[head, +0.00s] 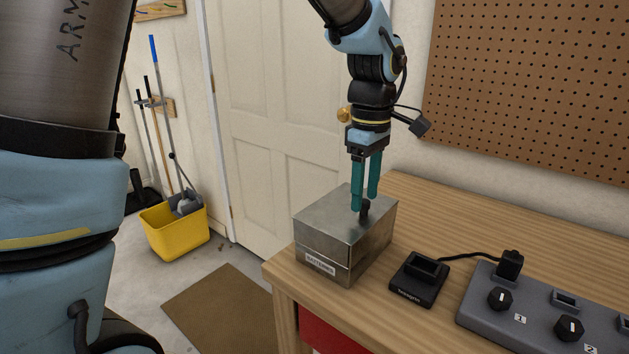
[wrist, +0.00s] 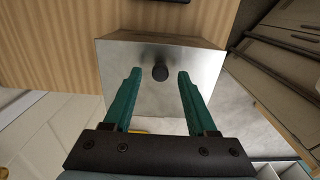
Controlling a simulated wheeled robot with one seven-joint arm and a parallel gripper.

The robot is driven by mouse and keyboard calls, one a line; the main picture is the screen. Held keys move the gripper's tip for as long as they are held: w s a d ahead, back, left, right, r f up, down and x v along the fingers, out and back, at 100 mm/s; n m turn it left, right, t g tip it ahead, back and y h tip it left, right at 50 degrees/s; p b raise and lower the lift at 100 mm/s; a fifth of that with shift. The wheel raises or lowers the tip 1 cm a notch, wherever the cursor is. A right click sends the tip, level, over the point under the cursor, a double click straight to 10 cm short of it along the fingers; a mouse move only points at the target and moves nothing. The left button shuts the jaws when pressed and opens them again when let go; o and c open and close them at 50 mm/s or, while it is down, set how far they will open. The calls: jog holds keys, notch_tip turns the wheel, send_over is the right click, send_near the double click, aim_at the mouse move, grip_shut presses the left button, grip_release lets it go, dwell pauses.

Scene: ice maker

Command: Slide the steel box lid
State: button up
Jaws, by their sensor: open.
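The steel box (head: 328,250) stands on the corner of the wooden workbench, with a label reading "BATTERIES" on its front. Its flat steel lid (head: 330,208) carries a small dark knob (head: 365,208). The lid also shows in the wrist view (wrist: 190,60), with the knob (wrist: 160,73) near its middle. My gripper (head: 365,205) is open and points down at the lid. In the wrist view its two teal fingers (wrist: 158,75) stand on either side of the knob, with gaps between. I cannot tell how high the fingertips are above the lid.
A small black charger (head: 420,278) sits right of the box, cabled to a grey panel (head: 540,312) with knobs and switches. A pegboard (head: 535,80) hangs behind the workbench (head: 420,203). A door and a yellow bucket (head: 175,235) are to the left. The bench behind the charger is clear.

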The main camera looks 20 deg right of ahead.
jog(key=shift+r+p, duration=1.85)
jog(key=shift+r, duration=0.85)
jog(key=shift+m, duration=0.6)
jog(key=w+a, duration=0.1)
jog(key=a, duration=0.1)
jog(key=w+a+f, duration=0.1)
jog(key=w+a, duration=0.3)
jog(key=a, duration=0.1)
jog(key=shift+a+f, duration=0.1)
jog(key=shift+f, duration=0.25)
jog(key=a+f+m, duration=0.2)
jog(key=a+m, duration=0.1)
jog(key=a, duration=1.1)
jog(key=w+a+f+m+t, duration=0.1)
jog(key=a+f+m, duration=0.1)
jog(key=a, duration=1.2)
jog(key=shift+w+a+f+m+t, duration=0.15)
jog(key=shift+a+f+m+t, duration=0.2)
jog(key=shift+f, duration=0.5)
